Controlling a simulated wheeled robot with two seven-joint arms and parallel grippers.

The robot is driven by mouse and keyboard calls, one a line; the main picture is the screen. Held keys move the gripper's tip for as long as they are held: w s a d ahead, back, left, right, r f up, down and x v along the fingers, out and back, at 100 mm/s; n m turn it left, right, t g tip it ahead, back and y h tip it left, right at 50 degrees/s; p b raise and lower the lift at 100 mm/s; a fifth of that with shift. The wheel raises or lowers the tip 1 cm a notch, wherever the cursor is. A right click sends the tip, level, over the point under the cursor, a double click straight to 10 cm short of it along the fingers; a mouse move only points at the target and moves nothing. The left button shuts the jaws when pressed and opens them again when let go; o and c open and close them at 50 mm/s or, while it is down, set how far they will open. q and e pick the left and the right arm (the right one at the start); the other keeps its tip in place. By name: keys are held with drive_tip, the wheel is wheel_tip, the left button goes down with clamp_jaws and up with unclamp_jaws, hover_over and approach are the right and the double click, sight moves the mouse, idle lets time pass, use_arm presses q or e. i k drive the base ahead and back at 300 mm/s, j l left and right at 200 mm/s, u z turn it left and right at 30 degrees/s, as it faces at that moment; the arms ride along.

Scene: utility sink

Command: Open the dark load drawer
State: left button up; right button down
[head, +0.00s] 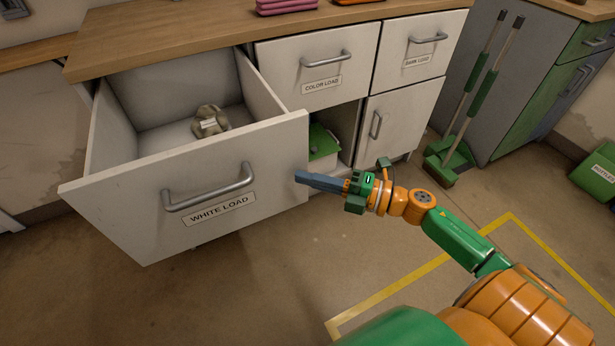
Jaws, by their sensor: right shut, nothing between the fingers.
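The dark load drawer (409,55) is shut, at the top right of the white cabinet, with a grey bar handle (428,39) and a "DARK LOAD" label. The white load drawer (160,215) at the left is pulled wide open; a small beige crumpled item (209,121) lies inside it. The color load drawer (290,72) between them is shut. My right gripper (300,177) is shut and empty, just right of the open drawer's front and well below the dark load drawer's handle. I cannot tell if it touches the open drawer. My left gripper is out of view.
A wooden counter (200,35) tops the cabinet, with folded pink cloth (285,5) on it. A cupboard door (395,120) sits below the dark load drawer. A long-handled broom and dustpan (450,155) stand to the right. Open floor lies in front, with yellow tape (420,270).

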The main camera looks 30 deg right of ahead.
sight(410, 49)
drive_tip(key=i, duration=1.1)
drive_tip(key=k, duration=0.15)
